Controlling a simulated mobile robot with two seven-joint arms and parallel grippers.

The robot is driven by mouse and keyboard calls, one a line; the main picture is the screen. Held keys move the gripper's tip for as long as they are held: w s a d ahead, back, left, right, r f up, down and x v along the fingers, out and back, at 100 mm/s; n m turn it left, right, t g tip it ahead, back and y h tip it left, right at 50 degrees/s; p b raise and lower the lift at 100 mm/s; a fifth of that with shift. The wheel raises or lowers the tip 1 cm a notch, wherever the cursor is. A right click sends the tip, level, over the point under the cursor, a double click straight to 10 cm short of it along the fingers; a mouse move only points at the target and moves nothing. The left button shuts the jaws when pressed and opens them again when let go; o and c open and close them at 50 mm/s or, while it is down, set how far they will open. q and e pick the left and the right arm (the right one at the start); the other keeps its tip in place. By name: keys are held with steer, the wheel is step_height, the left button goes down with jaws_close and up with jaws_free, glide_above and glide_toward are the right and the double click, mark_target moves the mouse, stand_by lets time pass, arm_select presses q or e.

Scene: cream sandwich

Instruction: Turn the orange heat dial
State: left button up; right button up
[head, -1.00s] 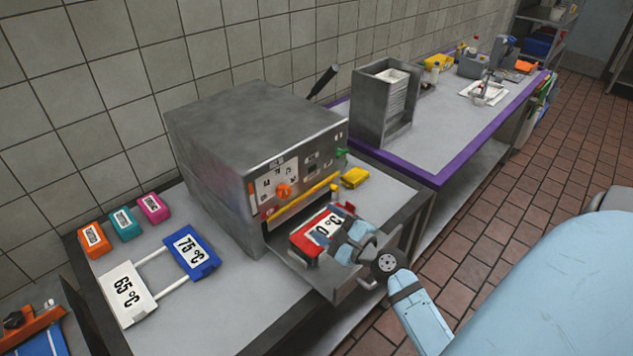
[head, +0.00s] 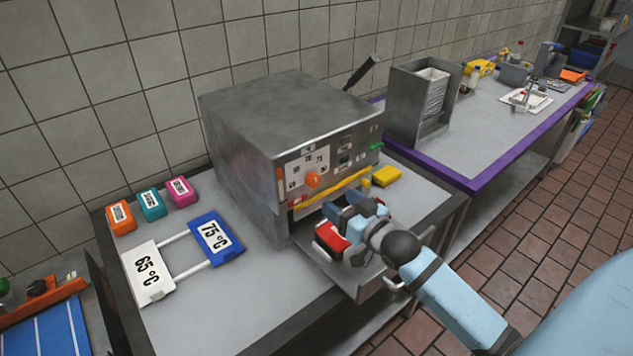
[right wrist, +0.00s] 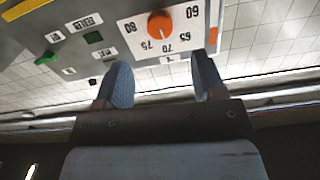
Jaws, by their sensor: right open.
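The orange heat dial (head: 313,179) is on the white scale panel of the grey metal machine (head: 270,125). In the right wrist view the dial (right wrist: 160,23) appears upside down, with numbers from 60 to 80 around it. Its pale mark points towards the 70–75 side; the exact value is unclear. My right gripper (head: 348,204) is in front of the machine, below and to the right of the dial. In the right wrist view its two fingers (right wrist: 165,78) are apart and empty, with the dial beyond them, not touched. My left gripper is not in view.
A red block (head: 330,238) lies on the machine's pulled-out tray, partly hidden by my right gripper. A yellow bar (head: 345,188) crosses the front below the dial. A yellow block (head: 387,176) is at right.

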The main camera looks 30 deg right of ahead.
mark_target(316, 183)
steer(key=w, duration=0.3)
steer(key=w+p, duration=0.1)
steer(key=w, duration=0.5)
steer(key=shift+a, duration=0.35)
